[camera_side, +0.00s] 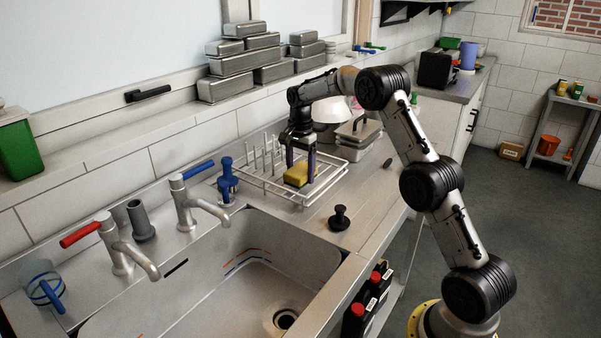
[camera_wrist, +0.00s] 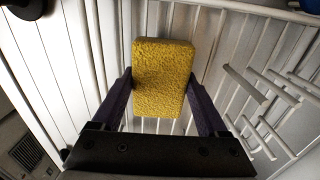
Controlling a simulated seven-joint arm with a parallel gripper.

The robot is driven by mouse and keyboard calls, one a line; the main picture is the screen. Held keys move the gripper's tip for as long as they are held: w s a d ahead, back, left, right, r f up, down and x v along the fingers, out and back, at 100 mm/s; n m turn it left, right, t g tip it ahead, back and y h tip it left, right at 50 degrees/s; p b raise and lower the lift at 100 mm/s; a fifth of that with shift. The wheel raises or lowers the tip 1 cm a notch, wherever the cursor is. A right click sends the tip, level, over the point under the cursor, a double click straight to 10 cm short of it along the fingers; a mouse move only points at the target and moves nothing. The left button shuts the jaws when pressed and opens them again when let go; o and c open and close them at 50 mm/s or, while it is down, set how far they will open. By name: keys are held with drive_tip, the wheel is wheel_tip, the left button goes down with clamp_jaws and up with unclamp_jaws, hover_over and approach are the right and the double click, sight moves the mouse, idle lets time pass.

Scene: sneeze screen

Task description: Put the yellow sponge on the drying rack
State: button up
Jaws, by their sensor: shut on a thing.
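The yellow sponge (camera_side: 297,175) is between the fingers of my gripper (camera_side: 301,163) in the side view. In the wrist view the sponge (camera_wrist: 164,75) sits between the two dark fingers of my gripper (camera_wrist: 160,90), which press on its sides. In the wrist view the rack's wires (camera_wrist: 97,45) run below and around the sponge, with upright prongs (camera_wrist: 243,85) on the right.
A sink basin (camera_side: 200,285) with two taps (camera_side: 185,203) lies left of the rack. A blue object (camera_side: 227,182) stands at the rack's left, and a black plug (camera_side: 339,217) in front. Metal containers (camera_side: 358,135) and a bowl stand behind right. Bare counter (camera_side: 375,195) lies to the right.

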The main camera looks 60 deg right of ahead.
drive_tip(key=shift+f, duration=0.35)
drive_tip(key=o, duration=1.1)
drive_tip(key=shift+r, duration=0.15)
